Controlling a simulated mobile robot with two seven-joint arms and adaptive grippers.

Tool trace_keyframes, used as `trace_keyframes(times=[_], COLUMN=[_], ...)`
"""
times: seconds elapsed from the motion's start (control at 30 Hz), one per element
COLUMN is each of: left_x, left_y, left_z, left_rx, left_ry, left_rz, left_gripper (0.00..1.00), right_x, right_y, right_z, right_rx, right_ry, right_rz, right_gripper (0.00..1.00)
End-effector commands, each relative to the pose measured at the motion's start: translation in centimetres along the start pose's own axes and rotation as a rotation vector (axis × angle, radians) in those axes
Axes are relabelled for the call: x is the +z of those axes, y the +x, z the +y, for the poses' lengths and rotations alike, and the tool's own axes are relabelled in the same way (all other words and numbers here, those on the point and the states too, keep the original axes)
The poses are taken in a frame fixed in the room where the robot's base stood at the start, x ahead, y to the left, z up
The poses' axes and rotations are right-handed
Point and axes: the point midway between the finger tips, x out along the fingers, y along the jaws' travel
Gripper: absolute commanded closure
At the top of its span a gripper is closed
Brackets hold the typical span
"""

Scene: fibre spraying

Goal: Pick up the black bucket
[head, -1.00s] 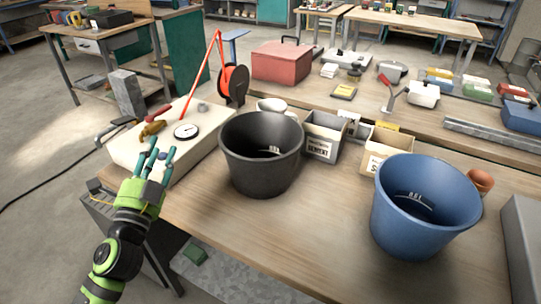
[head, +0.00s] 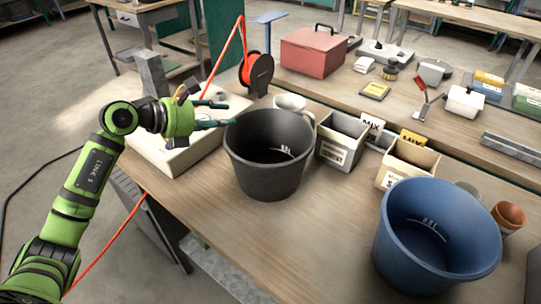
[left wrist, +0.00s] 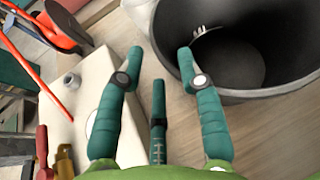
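The black bucket (head: 262,172) stands upright and looks empty on the wooden workbench, left of the blue bucket (head: 435,255). My left gripper (head: 222,113) is at the bucket's left side, level with its rim, fingers pointing right. In the left wrist view the three teal fingers of my left gripper (left wrist: 155,75) are spread apart with nothing between them. The black bucket (left wrist: 290,95) fills the upper right there; one finger overlaps its rim, and I cannot tell whether they touch. My right gripper is not in view.
A white box (head: 180,155) lies under my left arm, with a red cable reel (head: 256,70) behind it. A white mug (head: 291,103) stands close behind the black bucket. The cement bin (head: 340,150) is to its right. The bench in front is clear.

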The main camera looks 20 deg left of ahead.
Motion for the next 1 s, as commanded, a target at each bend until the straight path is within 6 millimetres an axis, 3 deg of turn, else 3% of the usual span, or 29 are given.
trace_keyframes(times=[0.6, 0.9, 0.93, 1.0], left_x=[0.0, -0.3, -0.3, -0.3], left_y=[7.1, 7.7, 7.7, 7.7], left_z=[0.2, 0.2, 0.2, 0.2], left_rx=[-0.003, -0.001, -0.001, -0.001], left_ry=[-0.004, 0.000, 0.000, 0.000], left_rz=[-0.003, -0.001, -0.002, -0.002], left_gripper=[0.63, 0.63, 0.71, 0.99], right_x=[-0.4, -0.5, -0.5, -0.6], right_y=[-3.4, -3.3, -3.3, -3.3], right_z=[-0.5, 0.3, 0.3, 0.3], right_rx=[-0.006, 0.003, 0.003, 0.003], right_ry=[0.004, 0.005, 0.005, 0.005], right_rz=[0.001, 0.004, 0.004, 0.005], right_gripper=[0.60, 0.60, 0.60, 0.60])
